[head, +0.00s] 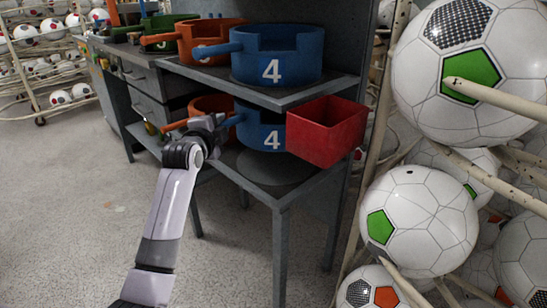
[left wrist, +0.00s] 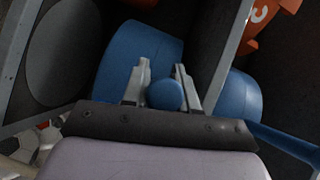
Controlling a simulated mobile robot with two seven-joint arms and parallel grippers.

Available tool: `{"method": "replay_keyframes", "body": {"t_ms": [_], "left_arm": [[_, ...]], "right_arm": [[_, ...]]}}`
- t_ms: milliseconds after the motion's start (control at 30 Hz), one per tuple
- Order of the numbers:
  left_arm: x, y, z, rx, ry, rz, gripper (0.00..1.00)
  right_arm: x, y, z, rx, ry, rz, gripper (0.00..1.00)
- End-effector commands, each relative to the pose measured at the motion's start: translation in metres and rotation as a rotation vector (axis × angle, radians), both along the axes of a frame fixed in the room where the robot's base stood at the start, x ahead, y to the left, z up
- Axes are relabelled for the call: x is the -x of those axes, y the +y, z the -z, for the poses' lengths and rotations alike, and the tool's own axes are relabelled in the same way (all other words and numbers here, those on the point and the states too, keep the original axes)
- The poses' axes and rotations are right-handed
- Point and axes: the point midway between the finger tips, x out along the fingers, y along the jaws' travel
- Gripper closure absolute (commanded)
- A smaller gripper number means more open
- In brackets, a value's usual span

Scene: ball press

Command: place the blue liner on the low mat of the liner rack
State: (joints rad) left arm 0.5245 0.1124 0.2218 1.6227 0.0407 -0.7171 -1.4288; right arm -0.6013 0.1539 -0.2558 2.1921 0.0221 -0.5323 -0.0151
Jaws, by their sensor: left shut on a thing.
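The blue liner marked 4 (head: 256,130) is at the lower level of the rack (head: 283,100), partly hidden by the red bin. My left gripper (head: 222,122) is shut on its handle. In the left wrist view the fingers (left wrist: 163,76) close on the round blue handle end (left wrist: 165,96), with the liner body (left wrist: 135,48) beyond. The low mat (head: 275,168), a dark grey disc, shows below the liner, and also in the left wrist view (left wrist: 62,48). The liner looks raised above the mat; the exact gap is unclear. My right gripper is not in view.
Another blue liner marked 4 (head: 277,50) stands on the upper shelf beside orange (head: 213,42) and green (head: 173,35) ones. An orange liner (head: 212,103) is on the lower level. A red bin (head: 327,132) juts out front right. Racks of balls (head: 420,218) stand right.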

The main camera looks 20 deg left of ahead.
Motion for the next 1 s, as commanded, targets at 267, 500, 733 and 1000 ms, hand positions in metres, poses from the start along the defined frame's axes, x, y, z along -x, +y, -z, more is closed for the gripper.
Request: {"method": "replay_keyframes", "body": {"t_ms": [267, 500, 733, 1000], "left_arm": [[0.000, 0.000, 0.039, 0.005, -0.006, 0.000, 1.00], [0.000, 0.000, 0.062, 0.005, -0.009, 0.000, 1.00], [0.000, 0.000, 0.096, 0.004, -0.009, -0.001, 1.00], [0.000, 0.000, 0.099, 0.000, 0.002, 0.000, 0.56]], "right_arm": [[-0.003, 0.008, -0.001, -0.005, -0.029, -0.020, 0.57], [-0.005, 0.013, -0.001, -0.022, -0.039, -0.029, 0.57], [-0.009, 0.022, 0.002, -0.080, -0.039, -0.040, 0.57], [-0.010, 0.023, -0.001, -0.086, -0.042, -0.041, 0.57]]}}
